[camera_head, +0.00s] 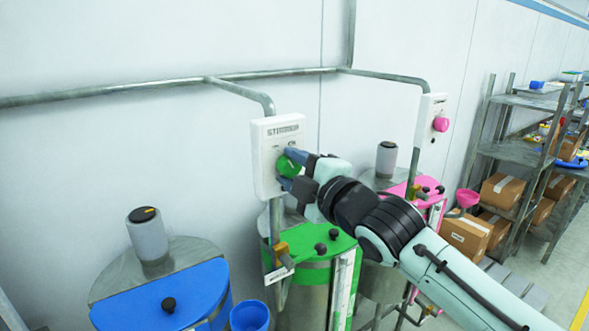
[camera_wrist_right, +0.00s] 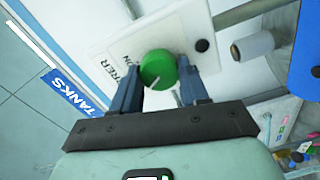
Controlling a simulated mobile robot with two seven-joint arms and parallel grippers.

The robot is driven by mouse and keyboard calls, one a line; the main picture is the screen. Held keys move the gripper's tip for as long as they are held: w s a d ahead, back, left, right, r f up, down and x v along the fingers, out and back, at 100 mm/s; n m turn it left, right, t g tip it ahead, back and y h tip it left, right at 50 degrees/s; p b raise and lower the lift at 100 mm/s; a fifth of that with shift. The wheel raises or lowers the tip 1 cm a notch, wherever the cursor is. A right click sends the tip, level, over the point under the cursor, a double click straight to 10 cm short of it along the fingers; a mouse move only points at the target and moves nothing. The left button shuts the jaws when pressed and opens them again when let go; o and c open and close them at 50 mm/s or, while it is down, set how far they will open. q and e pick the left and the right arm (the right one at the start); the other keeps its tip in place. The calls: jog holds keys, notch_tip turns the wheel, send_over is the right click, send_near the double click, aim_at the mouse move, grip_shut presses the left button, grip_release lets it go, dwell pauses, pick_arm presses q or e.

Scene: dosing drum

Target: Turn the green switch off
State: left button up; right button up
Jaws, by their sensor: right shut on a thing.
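The green switch (camera_head: 289,164) is a round knob on a white stirrer box (camera_head: 266,181) on the wall, above the green-lidded drum (camera_head: 318,250). My right gripper (camera_head: 292,168) is at the box, its two fingers around the knob and shut on it. In the right wrist view the green knob (camera_wrist_right: 158,69) sits between the blue-grey fingertips, with a light pointer mark on its face. The printed label beside it is partly hidden by the fingers. My left gripper is not in view.
A pink knob (camera_head: 440,124) is on a second white box to the right, above a pink-lidded drum. A blue-lidded drum (camera_head: 160,297) stands at lower left. A blue cup (camera_head: 249,316) is beside it. Shelves with boxes (camera_head: 466,236) stand at right.

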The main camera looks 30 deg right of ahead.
jog(key=o, duration=1.1)
jog(key=shift+c, duration=0.2)
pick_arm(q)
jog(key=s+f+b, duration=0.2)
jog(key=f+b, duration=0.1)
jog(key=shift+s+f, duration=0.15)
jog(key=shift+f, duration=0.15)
pick_arm(e)
jog(key=s+d, duration=0.1)
jog(key=s, duration=1.2)
jog(key=shift+s, duration=0.2)
